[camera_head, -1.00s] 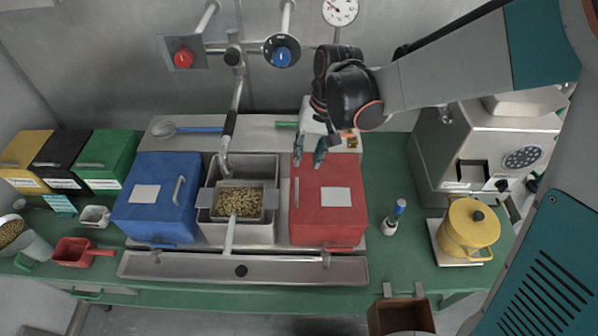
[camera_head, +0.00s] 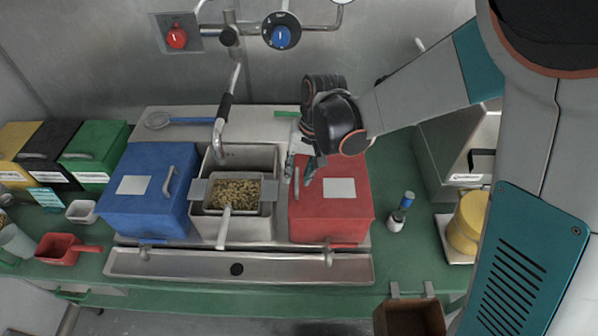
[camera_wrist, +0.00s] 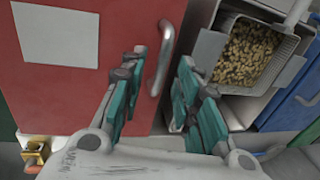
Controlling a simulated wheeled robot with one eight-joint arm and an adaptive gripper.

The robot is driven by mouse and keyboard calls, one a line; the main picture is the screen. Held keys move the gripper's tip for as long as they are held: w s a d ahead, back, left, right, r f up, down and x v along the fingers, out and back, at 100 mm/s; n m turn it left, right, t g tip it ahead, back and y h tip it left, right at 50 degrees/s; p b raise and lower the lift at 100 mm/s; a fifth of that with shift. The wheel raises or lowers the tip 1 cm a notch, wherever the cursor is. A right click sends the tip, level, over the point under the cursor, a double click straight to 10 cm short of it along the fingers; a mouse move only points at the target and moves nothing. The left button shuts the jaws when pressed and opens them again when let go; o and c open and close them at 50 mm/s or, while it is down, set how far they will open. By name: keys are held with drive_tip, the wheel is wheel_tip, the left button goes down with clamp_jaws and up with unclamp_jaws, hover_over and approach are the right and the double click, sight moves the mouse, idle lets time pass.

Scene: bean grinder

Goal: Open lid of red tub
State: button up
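The red tub (camera_head: 330,211) stands on the bench right of the sink, its lid closed with a blank white label (camera_head: 339,188) on top. Its lid handle (camera_head: 296,184) is on the left edge of the lid. In the wrist view the red lid (camera_wrist: 95,82) fills the left half and the silver handle (camera_wrist: 162,58) lies just ahead of my fingertips, between their lines. Whether a finger touches the handle cannot be told.
A sink with a metal basket (camera_head: 237,193) of beans is directly left of the red tub, under a tap. A blue tub (camera_head: 150,190) stands beyond it. A small bottle (camera_head: 398,215) and a yellow pot (camera_head: 466,225) are on the right.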

drive_tip(key=shift+c, duration=0.6)
clamp_jaws()
drive_tip(key=shift+r, duration=0.1)
